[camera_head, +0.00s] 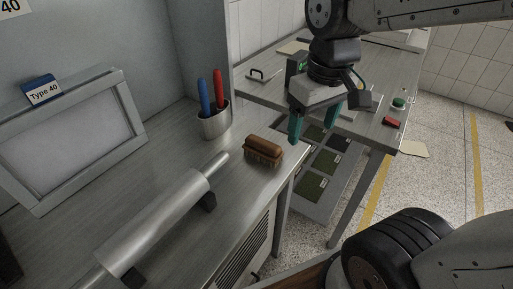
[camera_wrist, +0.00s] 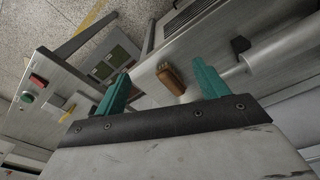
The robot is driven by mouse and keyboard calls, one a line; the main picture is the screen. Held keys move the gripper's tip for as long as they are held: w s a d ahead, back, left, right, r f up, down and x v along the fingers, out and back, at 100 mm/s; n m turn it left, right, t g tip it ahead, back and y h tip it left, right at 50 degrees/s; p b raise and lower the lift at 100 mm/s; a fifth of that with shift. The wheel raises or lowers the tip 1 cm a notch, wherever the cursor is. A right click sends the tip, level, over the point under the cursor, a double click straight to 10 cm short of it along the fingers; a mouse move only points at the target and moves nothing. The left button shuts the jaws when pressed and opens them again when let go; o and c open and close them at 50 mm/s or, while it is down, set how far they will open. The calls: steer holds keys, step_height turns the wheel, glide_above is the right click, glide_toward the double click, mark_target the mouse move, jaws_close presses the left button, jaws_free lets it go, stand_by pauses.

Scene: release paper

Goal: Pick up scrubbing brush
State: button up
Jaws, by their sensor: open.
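The scrubbing brush (camera_head: 264,150) has a brown wooden back and bristles underneath. It lies on the metal counter near its right edge, between the rolling cylinder and the cup. In the wrist view the brush (camera_wrist: 171,79) shows beyond and between my two green fingers, closer to the right one. My gripper (camera_head: 322,122) hangs to the right of the brush and above it, past the counter edge. In the wrist view my gripper (camera_wrist: 160,88) has its fingers wide apart with nothing between them. It is not touching the brush.
A metal roller (camera_head: 158,222) lies left of the brush. A metal cup (camera_head: 216,122) with red and blue handled tools stands behind it. A framed screen (camera_head: 75,140) leans at the left. A second table (camera_head: 365,133) with red and green buttons is at the right.

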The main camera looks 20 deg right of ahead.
steer(key=w+a+f+n, duration=0.25)
steer(key=w+f, duration=0.25)
steer(key=w, duration=0.4)
steer(key=n+g, duration=0.1)
steer(key=n, duration=0.1)
glide_above(263, 141)
steer(key=s, duration=0.1)
steer(key=f, duration=0.6)
steer(key=shift+s+a+f, duration=0.1)
steer(key=shift+a+f, duration=0.2)
steer(key=shift+a, duration=0.05)
steer(key=shift+n, duration=0.25)
steer(key=f, duration=0.6)
steer(key=w+f, duration=0.1)
steer(key=f, duration=0.1)
steer(key=shift+d+f, duration=0.3)
steer(key=shift+f, duration=0.1)
steer(key=c, duration=1.1)
